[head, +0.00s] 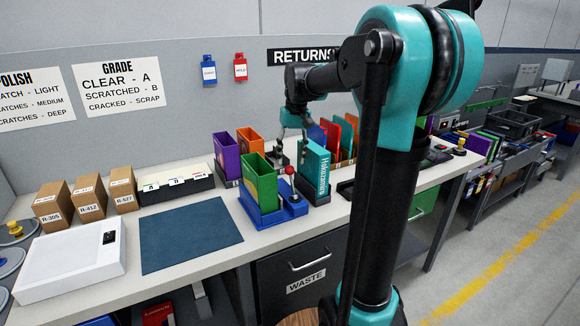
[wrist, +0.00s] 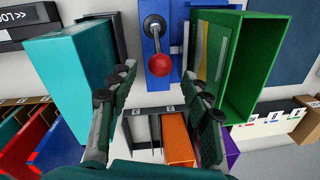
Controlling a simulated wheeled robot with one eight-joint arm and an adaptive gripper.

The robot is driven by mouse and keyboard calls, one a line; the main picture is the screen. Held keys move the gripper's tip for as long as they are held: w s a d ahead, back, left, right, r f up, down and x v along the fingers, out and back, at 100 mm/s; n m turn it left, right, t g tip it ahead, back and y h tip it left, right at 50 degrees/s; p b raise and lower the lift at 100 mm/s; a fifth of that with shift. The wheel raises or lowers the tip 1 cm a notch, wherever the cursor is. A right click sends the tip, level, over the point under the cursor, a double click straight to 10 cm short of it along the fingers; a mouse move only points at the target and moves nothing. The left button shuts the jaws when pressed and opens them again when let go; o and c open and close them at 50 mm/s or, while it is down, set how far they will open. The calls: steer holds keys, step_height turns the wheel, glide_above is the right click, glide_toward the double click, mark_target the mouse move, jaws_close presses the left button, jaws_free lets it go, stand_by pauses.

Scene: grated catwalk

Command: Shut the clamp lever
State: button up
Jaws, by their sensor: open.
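The clamp lever is a short dark arm with a red ball knob (head: 290,170), standing up from a blue clamp base (head: 294,207). In the wrist view the red knob (wrist: 160,65) is just beyond my fingertips, and its round pivot (wrist: 154,26) sits on the blue base. A green open-topped case (head: 262,188) stands in the blue holder beside the lever. My gripper (head: 293,132) is above and behind the lever. In the wrist view my gripper (wrist: 162,80) is open and empty, with a finger on either side of the knob's line. I see no contact with the knob.
A teal case (head: 313,172) stands close to the right of the lever. Purple (head: 226,155) and orange (head: 250,143) cases stand behind. A blue mat (head: 190,235) lies left on the bench, with cartons (head: 88,198) beyond. The mat's surface is clear.

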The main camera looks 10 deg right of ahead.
mark_target(292, 181)
steer(key=shift+a+f, duration=0.2)
steer(key=shift+f, duration=1.65)
steer(key=shift+c, duration=0.5)
jaws_close()
